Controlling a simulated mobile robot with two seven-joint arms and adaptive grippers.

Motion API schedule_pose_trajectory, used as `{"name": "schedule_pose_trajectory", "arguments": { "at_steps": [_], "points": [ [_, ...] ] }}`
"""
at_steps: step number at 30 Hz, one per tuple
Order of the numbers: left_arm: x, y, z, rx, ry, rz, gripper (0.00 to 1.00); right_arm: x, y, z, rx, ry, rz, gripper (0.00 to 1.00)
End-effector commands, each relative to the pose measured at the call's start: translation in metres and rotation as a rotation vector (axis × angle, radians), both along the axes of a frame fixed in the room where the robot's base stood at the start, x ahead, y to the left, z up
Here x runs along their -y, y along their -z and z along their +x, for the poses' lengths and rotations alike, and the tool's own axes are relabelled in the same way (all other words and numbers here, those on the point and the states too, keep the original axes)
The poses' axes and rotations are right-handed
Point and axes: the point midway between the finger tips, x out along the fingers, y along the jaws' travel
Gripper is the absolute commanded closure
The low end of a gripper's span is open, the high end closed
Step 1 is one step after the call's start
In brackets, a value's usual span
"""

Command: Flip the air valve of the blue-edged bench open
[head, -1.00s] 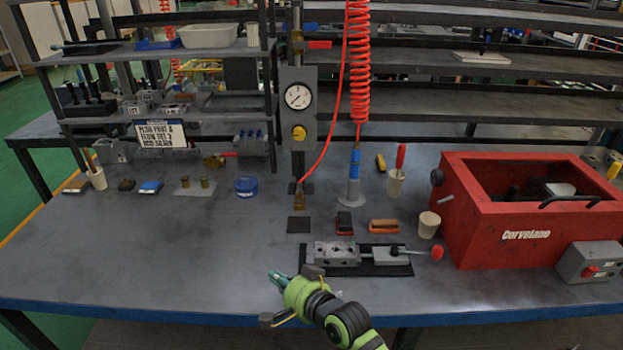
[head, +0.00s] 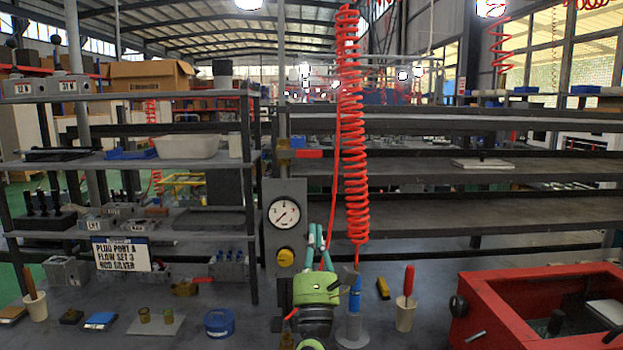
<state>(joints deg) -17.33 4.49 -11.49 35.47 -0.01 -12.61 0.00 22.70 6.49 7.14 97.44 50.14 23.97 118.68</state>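The air valve (head: 284,151) is a small brass body high on the upright post, above the gauge panel. Its red lever (head: 309,154) points level to the right. My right gripper (head: 316,228), with teal fingers and a green body, is raised below and slightly right of the valve, beside the gauge panel. Its fingers point up, look close together and hold nothing visible. It is clear of the lever in the picture. The blue-edged bench (head: 255,325) shows only its grey top; its front edge is out of view. My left gripper is not in view.
The gauge panel (head: 284,228) stands just left of my gripper. A coiled red hose (head: 353,130) hangs close on the right, with a straight red hose beside it. Shelves (head: 185,162) rise at left, and a red box (head: 490,312) is at right.

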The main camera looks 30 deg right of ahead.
Motion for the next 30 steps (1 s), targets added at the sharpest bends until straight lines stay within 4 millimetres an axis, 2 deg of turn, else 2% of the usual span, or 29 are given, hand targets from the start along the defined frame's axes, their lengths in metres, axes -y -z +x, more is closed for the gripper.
{"name": "schedule_pose_trajectory", "arguments": {
  "at_steps": [5,10,23,25,30],
  "points": [
    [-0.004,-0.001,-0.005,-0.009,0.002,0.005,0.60,0.000,-0.001,0.001,-0.002,0.001,-0.003,1.00],
    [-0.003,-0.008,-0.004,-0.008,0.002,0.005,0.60,0.005,-0.015,0.010,-0.002,0.001,-0.005,1.00],
    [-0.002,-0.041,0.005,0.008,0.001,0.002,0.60,0.038,-0.078,0.063,-0.003,0.003,-0.007,1.00],
    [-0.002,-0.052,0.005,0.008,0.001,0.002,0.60,0.036,-0.092,0.061,-0.002,-0.001,-0.003,1.00],
    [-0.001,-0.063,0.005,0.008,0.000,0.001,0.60,0.036,-0.108,0.061,-0.003,0.001,-0.004,1.00]
  ]
}}
